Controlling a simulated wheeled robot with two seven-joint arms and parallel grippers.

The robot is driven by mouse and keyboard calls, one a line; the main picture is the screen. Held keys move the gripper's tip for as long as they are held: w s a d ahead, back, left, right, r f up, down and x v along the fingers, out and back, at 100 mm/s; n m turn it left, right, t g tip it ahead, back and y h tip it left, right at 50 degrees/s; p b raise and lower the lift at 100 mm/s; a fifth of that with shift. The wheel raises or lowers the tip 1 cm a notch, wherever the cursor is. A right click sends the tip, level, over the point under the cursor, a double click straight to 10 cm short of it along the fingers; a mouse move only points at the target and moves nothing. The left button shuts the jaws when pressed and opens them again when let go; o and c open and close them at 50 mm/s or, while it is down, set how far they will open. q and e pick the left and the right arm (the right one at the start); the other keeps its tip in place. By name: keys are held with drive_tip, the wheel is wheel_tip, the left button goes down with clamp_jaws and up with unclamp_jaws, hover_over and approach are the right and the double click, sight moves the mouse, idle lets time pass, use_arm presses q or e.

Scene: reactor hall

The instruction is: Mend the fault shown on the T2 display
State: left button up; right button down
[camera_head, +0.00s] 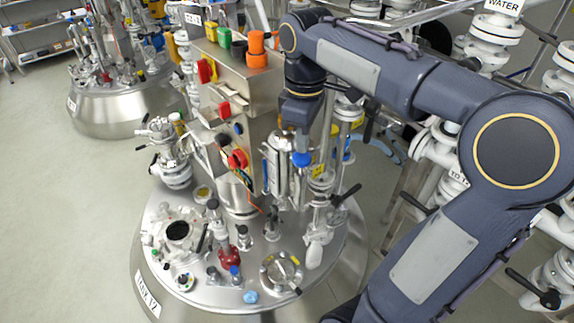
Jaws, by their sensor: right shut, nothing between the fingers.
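My right gripper (297,122) hangs from my right arm, which comes in from the right. It points down beside the steel control box (245,82), above the reactor lid (215,285). It is shut and looks empty. A blue knob (302,159) shows just below it; I cannot tell whether they touch. The box carries red switches (206,70) and orange, green and yellow plugs on top (257,48). No readable display or fault message shows in this view. My left gripper is not in view.
The lid holds several fittings: a red valve (229,257), a round clamped port (281,272) and a dark open port (177,231). Pipes and white flanges (497,55) crowd the right side. A second reactor (110,105) stands back left. The left floor (55,200) is clear.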

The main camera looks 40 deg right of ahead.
drive_tip(key=shift+r, duration=2.45)
